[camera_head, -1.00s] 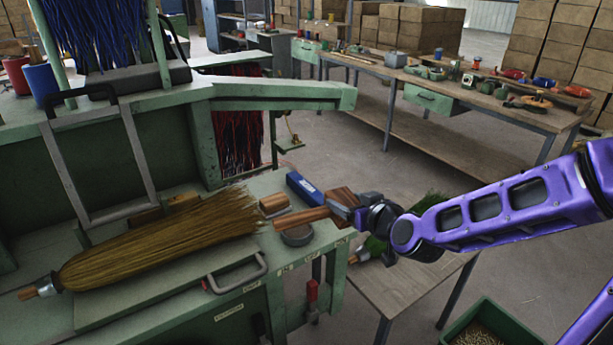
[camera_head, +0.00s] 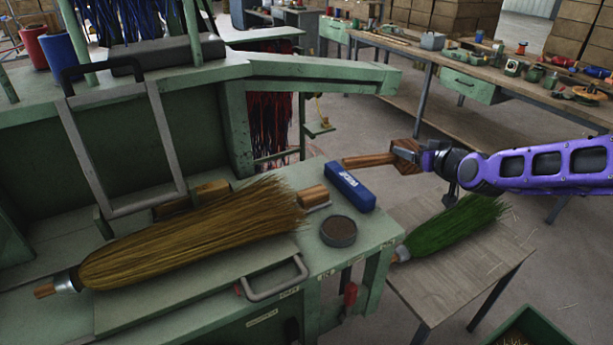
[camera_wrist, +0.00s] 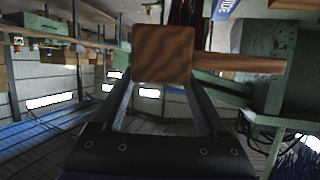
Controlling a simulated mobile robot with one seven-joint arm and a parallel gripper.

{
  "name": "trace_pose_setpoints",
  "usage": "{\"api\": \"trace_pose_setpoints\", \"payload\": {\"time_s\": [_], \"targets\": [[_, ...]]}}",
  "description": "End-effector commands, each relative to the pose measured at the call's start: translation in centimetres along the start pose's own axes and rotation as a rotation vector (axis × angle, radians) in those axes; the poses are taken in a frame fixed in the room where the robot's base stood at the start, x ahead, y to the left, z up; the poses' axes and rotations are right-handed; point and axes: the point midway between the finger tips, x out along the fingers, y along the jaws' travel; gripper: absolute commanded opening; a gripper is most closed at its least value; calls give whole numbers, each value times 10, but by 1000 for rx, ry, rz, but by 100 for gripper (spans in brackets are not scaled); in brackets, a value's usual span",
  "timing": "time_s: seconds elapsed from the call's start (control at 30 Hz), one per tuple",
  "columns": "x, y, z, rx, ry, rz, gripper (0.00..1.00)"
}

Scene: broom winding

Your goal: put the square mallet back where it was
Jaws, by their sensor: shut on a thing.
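The square mallet (camera_head: 371,160) has a dark-striped wooden block head and a wooden handle. My gripper (camera_head: 422,154) is shut on its head and holds it in the air, right of the green bench (camera_head: 340,262), with the handle pointing left. In the wrist view, the mallet head (camera_wrist: 163,53) sits between the fingertips (camera_wrist: 165,82) and the handle points right. The mallet appears apart from every surface.
A straw broom (camera_head: 190,235) lies on the bench. Near its tips are a wooden piece (camera_head: 313,196), a blue box (camera_head: 350,187) and a round dark tin (camera_head: 339,231). A green broom (camera_head: 455,225) lies on a low table (camera_head: 450,280) at right. A metal handle (camera_head: 275,280) stands on the bench front.

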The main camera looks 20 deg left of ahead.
Motion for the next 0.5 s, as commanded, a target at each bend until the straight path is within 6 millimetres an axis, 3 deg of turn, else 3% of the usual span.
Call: {"api": "trace_pose_setpoints", "payload": {"time_s": [0.03, 0.17, 0.3, 0.5], "targets": [[22, -16, -5, -12, 5, -32, 0], [69, -52, -18, -35, 6, -99, 0], [118, -101, -29, -60, 7, -169, 0], [168, -170, -39, -84, 7, -245, 0]]}}
